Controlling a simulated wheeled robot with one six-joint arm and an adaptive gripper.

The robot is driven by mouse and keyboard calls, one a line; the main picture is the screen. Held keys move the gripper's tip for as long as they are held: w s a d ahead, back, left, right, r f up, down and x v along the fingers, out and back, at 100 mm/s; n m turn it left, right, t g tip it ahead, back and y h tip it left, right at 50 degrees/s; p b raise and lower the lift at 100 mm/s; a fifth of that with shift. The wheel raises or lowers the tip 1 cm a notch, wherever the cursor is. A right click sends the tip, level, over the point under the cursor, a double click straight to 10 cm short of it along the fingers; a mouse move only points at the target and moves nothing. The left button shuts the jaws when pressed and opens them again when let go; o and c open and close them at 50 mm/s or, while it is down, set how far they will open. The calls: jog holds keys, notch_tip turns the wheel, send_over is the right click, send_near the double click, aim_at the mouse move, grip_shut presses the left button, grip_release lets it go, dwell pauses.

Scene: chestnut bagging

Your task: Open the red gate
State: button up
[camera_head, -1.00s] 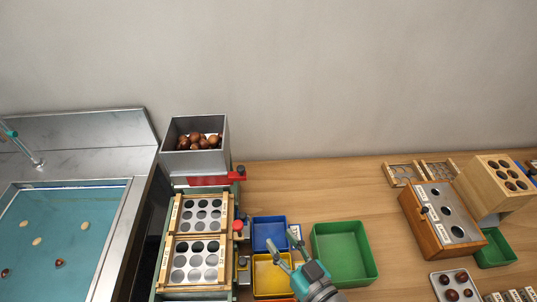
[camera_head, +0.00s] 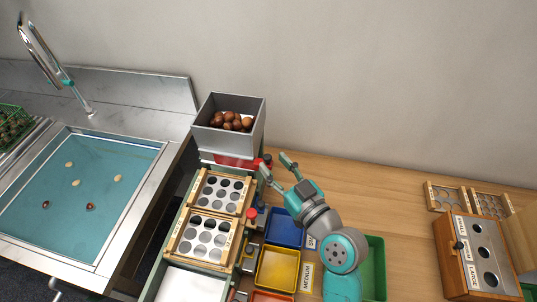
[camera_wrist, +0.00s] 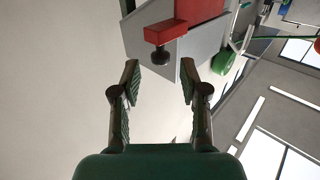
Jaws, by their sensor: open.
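The red gate (camera_head: 234,161) is a flat red piece at the foot of the grey hopper (camera_head: 258,135), which holds several chestnuts. Its tab (camera_wrist: 158,34) shows in the wrist view as a red block sticking out with a dark knob below it. My gripper (camera_head: 276,163) is open and empty, just right of the gate's end in the head view. In the wrist view the open fingers (camera_wrist: 160,75) point toward the tab, which lies ahead between them and a little left of centre. No contact shows.
Two perforated sizing trays (camera_head: 211,239) lie in front of the hopper. Blue and yellow bins (camera_head: 278,268) and a green bin (camera_head: 376,270) stand below my arm. A water basin (camera_head: 75,185) is at left. The table (camera_head: 370,185) behind my arm is clear.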

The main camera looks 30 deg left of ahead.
aim_at(270, 159)
jog(key=shift+x, duration=1.95)
jog(key=shift+c, duration=0.3)
grip_shut()
jog(key=shift+d, duration=0.1)
